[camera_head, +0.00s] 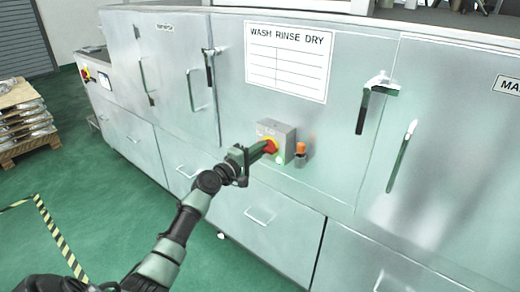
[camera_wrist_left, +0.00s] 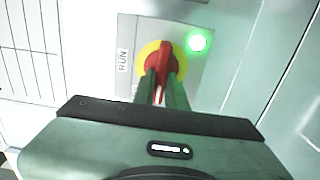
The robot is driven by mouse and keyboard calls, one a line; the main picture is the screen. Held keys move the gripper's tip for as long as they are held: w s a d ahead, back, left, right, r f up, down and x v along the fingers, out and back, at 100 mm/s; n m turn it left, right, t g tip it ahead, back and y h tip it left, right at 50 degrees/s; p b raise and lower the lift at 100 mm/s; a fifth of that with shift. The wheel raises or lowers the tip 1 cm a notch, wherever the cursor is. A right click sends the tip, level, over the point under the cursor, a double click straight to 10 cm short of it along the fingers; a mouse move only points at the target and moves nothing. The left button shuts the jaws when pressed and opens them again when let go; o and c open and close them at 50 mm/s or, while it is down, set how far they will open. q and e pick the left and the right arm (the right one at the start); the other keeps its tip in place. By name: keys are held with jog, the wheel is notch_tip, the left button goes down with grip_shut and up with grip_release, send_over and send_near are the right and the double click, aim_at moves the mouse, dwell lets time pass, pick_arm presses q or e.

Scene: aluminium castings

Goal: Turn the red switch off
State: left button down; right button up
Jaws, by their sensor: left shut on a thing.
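The red switch (camera_head: 270,146) is a rotary handle on a yellow disc, on the front of a grey box on the metal cabinet. In the left wrist view the red switch (camera_wrist_left: 166,58) shows its handle pointing roughly along the picture's vertical, with the label RUN to its left. A green lamp (camera_wrist_left: 197,42) beside it is lit. My left gripper (camera_head: 262,150) is at the switch, and in the wrist view its fingers (camera_wrist_left: 163,92) are shut on the red handle. The fingers hide the lower part of the handle. My right gripper is not in view.
The grey switch box (camera_head: 286,130) sticks out from the cabinet front. An orange-topped fitting (camera_head: 301,150) is just right of it. Cabinet door handles (camera_head: 362,112) project nearby. A pallet (camera_head: 18,118) stands far left; the green floor (camera_head: 110,215) in front is open.

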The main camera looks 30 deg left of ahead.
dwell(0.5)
pick_arm(q)
jog(key=c, duration=1.4)
grip_release()
jog(key=shift+c, duration=0.2)
jog(key=shift+s, duration=0.1)
jog(key=s, duration=0.7)
jog(key=shift+s+a, duration=0.35)
jog(key=shift+f, duration=0.1)
